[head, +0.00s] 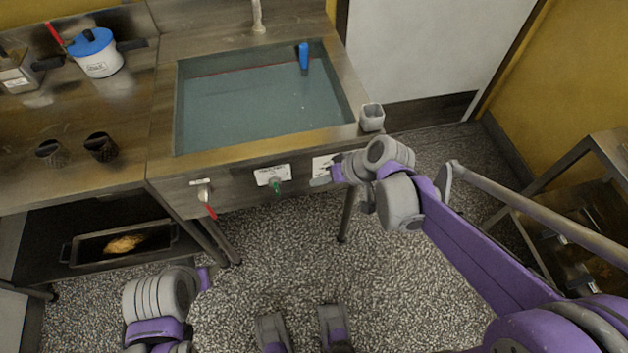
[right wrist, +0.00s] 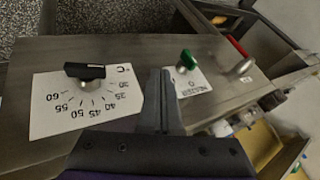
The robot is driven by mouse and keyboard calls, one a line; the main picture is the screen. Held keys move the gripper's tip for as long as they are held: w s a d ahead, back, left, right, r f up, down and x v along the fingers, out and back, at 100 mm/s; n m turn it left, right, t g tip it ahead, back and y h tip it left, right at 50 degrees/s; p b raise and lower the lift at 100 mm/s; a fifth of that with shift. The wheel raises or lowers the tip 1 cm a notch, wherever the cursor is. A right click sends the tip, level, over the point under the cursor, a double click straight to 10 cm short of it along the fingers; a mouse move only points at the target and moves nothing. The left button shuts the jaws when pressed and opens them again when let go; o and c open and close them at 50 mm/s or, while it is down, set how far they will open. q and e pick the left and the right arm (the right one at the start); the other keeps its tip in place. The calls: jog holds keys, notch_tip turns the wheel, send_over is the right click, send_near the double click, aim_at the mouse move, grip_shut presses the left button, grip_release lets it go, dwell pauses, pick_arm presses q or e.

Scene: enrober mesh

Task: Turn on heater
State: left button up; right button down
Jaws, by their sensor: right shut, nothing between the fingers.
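The heater switch is a green knob (head: 276,186) on a white label, in the middle of the sink unit's front panel. In the right wrist view the green knob (right wrist: 187,60) sits on a label with small print and a 0; I cannot tell its setting. A black temperature dial (right wrist: 85,72) on a numbered white plate is to its left there. My right gripper (head: 319,182) is shut and empty in front of the panel, right of the green knob and apart from it. Its fingers (right wrist: 160,98) show between dial and knob in the wrist view. My left gripper's fingers are not visible.
A water-filled sink (head: 262,142) with a blue object (head: 303,56) is above the panel. A red-handled valve (head: 209,208) sticks out left of the green knob. Dark cups and a blue-lidded pot (head: 98,58) are left.

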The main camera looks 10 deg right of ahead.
aim_at(276, 187)
jog(key=w+a+f+b, duration=0.1)
jog(key=w+a+f, duration=0.2)
jog(key=a+f, duration=0.3)
jog(key=shift+a, duration=0.75)
jog(key=shift+s+f+y+b, duration=0.15)
jog(key=shift+y+b, duration=0.15)
jog(key=shift+b, duration=0.25)
